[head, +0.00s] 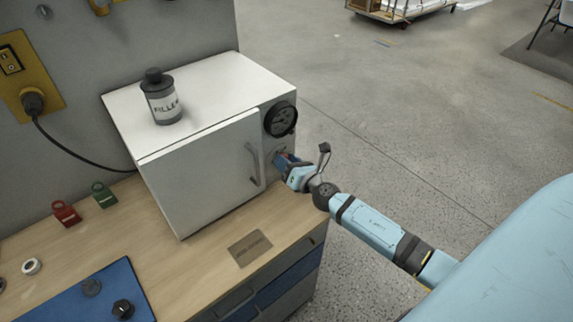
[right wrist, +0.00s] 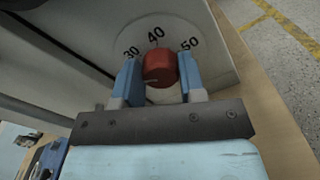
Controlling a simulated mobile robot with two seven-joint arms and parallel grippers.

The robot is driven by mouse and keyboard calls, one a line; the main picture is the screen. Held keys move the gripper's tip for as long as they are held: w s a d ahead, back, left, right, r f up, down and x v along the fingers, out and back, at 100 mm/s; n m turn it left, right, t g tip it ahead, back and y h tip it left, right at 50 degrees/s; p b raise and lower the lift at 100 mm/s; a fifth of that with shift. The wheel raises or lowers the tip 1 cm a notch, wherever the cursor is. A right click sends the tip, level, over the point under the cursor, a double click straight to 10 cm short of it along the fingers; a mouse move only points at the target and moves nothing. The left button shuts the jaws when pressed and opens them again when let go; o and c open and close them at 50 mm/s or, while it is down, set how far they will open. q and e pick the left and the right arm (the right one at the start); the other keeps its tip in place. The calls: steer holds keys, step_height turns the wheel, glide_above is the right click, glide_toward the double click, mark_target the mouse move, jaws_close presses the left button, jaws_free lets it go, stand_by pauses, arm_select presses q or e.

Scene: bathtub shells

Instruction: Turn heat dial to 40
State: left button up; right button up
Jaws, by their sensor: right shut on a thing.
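The heat dial is a red round knob (right wrist: 159,66) on a pale scale plate (right wrist: 205,45) marked 30, 40 and 50. In the right wrist view its far end lies just below the 40. A faint light mark shows on the knob's near left face, but I cannot tell which number it points to. My right gripper (right wrist: 160,82) is shut on the knob, one blue finger on each side. In the head view my right gripper (head: 284,163) is at the front right of the white oven (head: 195,175) and hides the knob. My left gripper is not in view.
A round black gauge (head: 280,119) sits above the gripper, and a door handle (head: 254,163) is just left of it. A canister (head: 162,98) stands on the oven. Red (head: 66,213) and green (head: 104,195) padlocks lie on the wooden bench. Open floor is to the right.

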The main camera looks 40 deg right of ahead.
steer(key=m, duration=0.4)
steer(key=shift+f+m+b, duration=0.1)
steer(key=shift+m+b, duration=0.3)
steer(key=m, duration=0.4)
steer(key=m+p, duration=0.1)
steer(key=m, duration=0.3)
steer(key=shift+d, duration=0.1)
steer(key=m, duration=0.3)
steer(key=shift+p, duration=0.4)
steer(key=shift+f+m+p, duration=0.15)
steer(key=shift+m+p, duration=0.15)
steer(key=shift+m, duration=0.9)
steer(key=o, duration=0.9)
